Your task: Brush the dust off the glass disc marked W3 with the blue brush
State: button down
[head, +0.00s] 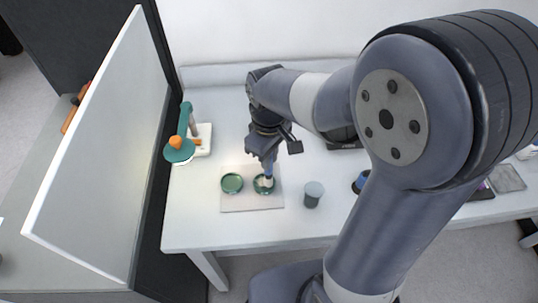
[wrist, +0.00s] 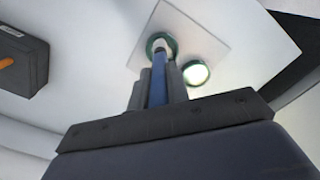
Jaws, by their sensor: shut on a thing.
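My gripper (head: 266,163) is shut on the blue brush (wrist: 158,82) and points down. The brush's pale tip (wrist: 161,46) is over the right-hand green-rimmed disc (head: 264,185) in the head view and covers part of it. Whether the bristles touch the glass I cannot tell. That disc also shows in the wrist view (wrist: 150,48). A second green-rimmed disc (head: 232,183) lies to its left; it looks bright in the wrist view (wrist: 196,73). Both lie on a pale square plate (head: 250,203). I cannot read W3 or any other marking on either disc.
A teal instrument with an orange knob (head: 176,143) stands at the table's left end, beside a tall tilted panel (head: 105,150). A grey cup (head: 312,195) stands right of the plate. A dark box (wrist: 22,62) shows in the wrist view. My arm hides much of the table's right half.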

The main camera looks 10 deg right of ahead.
jog(key=shift+r, duration=0.1)
jog(key=shift+w+a, duration=1)
jog(key=shift+f, duration=0.5)
dwell(0.4)
jog(key=shift+s+d, duration=0.1)
